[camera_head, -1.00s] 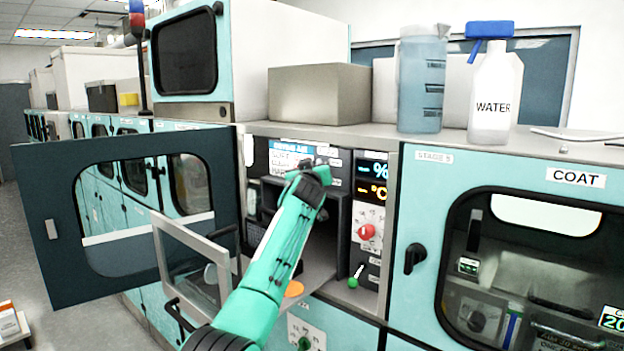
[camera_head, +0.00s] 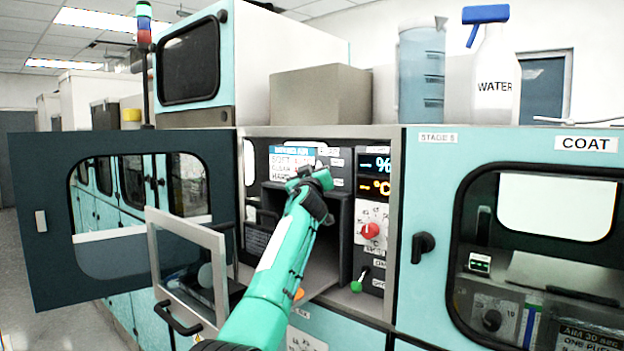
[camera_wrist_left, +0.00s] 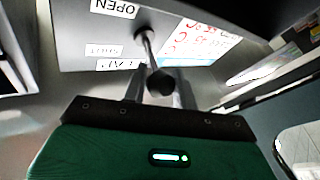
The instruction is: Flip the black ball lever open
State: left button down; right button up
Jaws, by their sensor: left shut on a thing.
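The black ball lever (camera_wrist_left: 158,83) shows in the left wrist view as a black ball on a thin metal stem, reaching out from a pale panel. Its ball sits between the fingertips of my left gripper (camera_wrist_left: 159,88), which is shut on it. Printed labels, one reading OPEN (camera_wrist_left: 115,7), lie beside the stem. In the head view my left gripper (camera_head: 308,182) is up at the panel over the dark opening of the open machine bay, and it hides the lever there. My right gripper is not in view.
A large dark door (camera_head: 45,255) with a window and a smaller framed glass door (camera_head: 218,285) hang open left of my arm. A red knob (camera_head: 370,230) and a green-tipped lever (camera_head: 357,286) are on the panel at right. A water bottle (camera_head: 493,85) stands on top.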

pick_arm(q)
jog(key=c, duration=1.1)
grip_release()
jog(key=shift+s+f, duration=0.1)
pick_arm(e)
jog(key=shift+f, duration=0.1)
pick_arm(q)
jog(key=shift+s+d+f+b, duration=0.15)
jog(key=shift+s+b, duration=0.15)
jog(key=shift+s, duration=0.15)
jog(key=shift+b+v, duration=4.15)
jog(key=shift+v, duration=2.15)
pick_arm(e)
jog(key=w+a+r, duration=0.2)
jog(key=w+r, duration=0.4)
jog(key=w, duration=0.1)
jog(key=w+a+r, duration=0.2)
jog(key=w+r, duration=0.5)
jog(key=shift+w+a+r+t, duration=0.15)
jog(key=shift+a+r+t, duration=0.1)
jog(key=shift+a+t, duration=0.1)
